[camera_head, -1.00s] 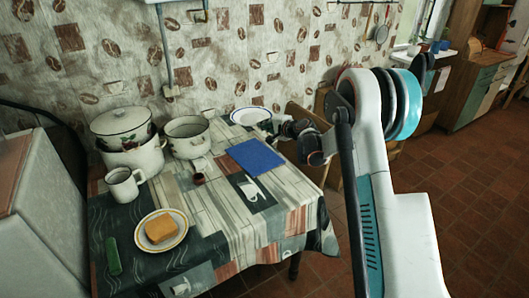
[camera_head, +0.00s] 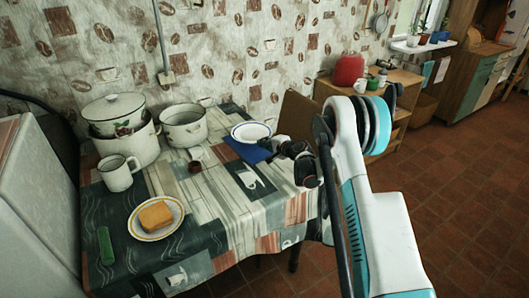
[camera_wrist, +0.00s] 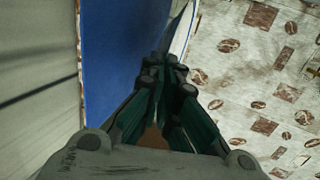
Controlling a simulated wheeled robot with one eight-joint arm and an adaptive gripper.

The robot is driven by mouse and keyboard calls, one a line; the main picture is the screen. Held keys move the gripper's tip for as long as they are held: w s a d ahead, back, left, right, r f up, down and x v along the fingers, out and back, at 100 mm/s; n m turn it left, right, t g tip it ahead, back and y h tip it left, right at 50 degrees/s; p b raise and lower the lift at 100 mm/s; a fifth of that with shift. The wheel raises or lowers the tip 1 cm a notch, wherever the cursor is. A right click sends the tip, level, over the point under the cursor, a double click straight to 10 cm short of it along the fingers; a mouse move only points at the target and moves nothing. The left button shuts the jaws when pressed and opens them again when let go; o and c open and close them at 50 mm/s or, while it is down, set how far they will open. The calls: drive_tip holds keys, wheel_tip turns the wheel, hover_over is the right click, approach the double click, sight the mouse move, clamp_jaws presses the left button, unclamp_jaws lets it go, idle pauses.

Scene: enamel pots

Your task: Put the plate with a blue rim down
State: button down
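The white plate with a blue rim (camera_head: 251,132) is at the back right of the table, above or over the far part of a flat blue mat (camera_head: 243,150); I cannot tell whether it touches it. My gripper (camera_head: 270,144) meets the plate's near right rim. In the wrist view my gripper (camera_wrist: 164,76) has its fingers closed together on the plate's rim, and the plate (camera_wrist: 183,38) shows as a thin pale strip, almost edge-on. The blue mat (camera_wrist: 118,55) fills the area left of the fingers there. The exact contact between fingertips and rim is hard to see.
A white cup-shaped print or item lies near the mat. The front-middle is clear.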

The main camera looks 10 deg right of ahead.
sight(265, 154)
wheel_tip(265, 154, down, 4)
drive_tip(key=shift+f+b, duration=0.1)
drive_tip(key=shift+b, duration=0.6)
drive_tip(key=c, duration=2.1)
unclamp_jaws()
drive_tip(key=shift+r, duration=0.2)
